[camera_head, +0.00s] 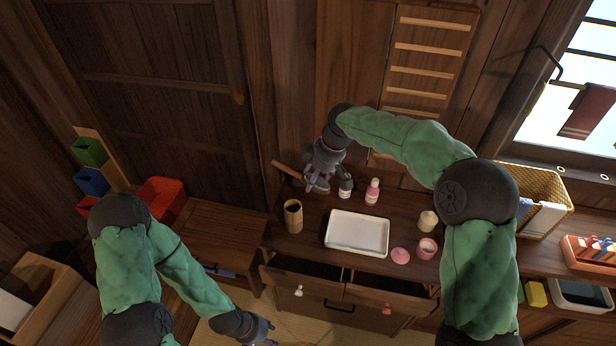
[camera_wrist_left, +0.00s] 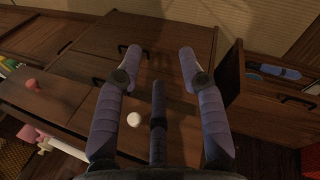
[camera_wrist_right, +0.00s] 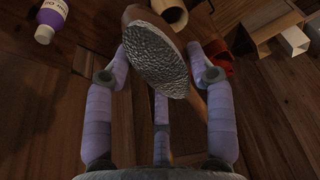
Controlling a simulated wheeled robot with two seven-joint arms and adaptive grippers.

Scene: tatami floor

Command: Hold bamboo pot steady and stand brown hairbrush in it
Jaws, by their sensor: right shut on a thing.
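The bamboo pot (camera_head: 293,217) stands upright at the left end of the dark wooden dresser top; its rim shows at the top of the right wrist view (camera_wrist_right: 170,12). The brown hairbrush (camera_head: 287,170) is in my right gripper (camera_head: 322,180), above the dresser behind the pot. It lies tilted, its handle pointing left; its bristled head (camera_wrist_right: 157,60) fills the space between my right fingers in the right wrist view. My left gripper (camera_head: 262,333) is low in front of the dresser, away from the pot. Its fingers (camera_wrist_left: 158,58) are apart and empty.
A white tray (camera_head: 357,252) lies right of the pot. Drawers (camera_head: 310,285) are partly open at the front. A red bin (camera_head: 160,196) is at left.

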